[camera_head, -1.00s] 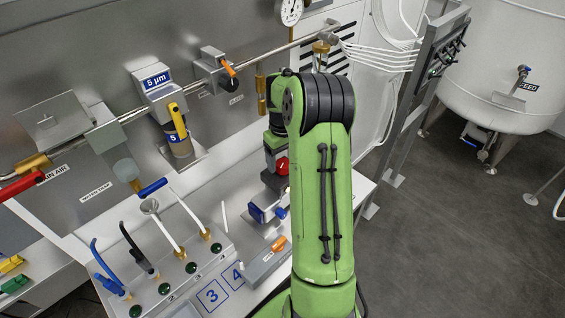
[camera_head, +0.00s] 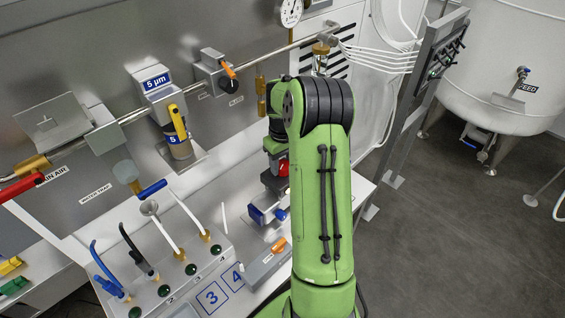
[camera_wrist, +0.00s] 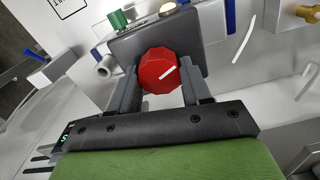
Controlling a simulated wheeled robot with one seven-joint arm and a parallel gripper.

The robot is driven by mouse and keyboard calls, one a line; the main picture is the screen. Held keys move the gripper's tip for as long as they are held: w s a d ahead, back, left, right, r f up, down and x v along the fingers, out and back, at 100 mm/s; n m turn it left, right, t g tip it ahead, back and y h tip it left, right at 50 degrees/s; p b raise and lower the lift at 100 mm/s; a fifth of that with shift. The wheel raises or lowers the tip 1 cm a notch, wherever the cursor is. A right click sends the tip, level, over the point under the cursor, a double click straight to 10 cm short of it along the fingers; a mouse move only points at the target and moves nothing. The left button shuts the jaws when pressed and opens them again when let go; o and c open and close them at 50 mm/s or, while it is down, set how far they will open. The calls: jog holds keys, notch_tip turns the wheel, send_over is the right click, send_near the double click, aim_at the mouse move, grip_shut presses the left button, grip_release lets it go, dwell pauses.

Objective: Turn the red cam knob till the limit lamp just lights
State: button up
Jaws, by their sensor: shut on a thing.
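The red cam knob (camera_wrist: 159,71) is a faceted red knob with a white pointer line on its face, in the middle of the wrist view. It sits in front of a dark grey box (camera_wrist: 200,35). My gripper (camera_wrist: 160,82) is shut on the knob, one grey finger on each side. The white line slants up to the right. A small pale dome in a brass ring (camera_wrist: 167,8) sits on top of the box; whether it is the limit lamp, or lit, I cannot tell. In the head view my arm hides most of this spot.
Left of my arm in the head view are a valve block with several levers (camera_head: 170,275) and a blue clamp-like part (camera_head: 262,214). A steel pipe (camera_head: 270,53) runs along the back panel.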

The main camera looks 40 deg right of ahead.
jog(key=m, duration=0.4)
jog(key=shift+b, duration=0.3)
jog(key=m, duration=0.3)
jog(key=shift+d+m, duration=0.1)
jog(key=shift+m, duration=0.2)
jog(key=m+b, duration=0.1)
jog(key=m, duration=0.2)
jog(key=shift+m, duration=0.3)
jog(key=shift+r+m, duration=0.1)
jog(key=shift+m, duration=1.5)
jog(key=o, duration=1.1)
jog(key=shift+c, duration=0.2)
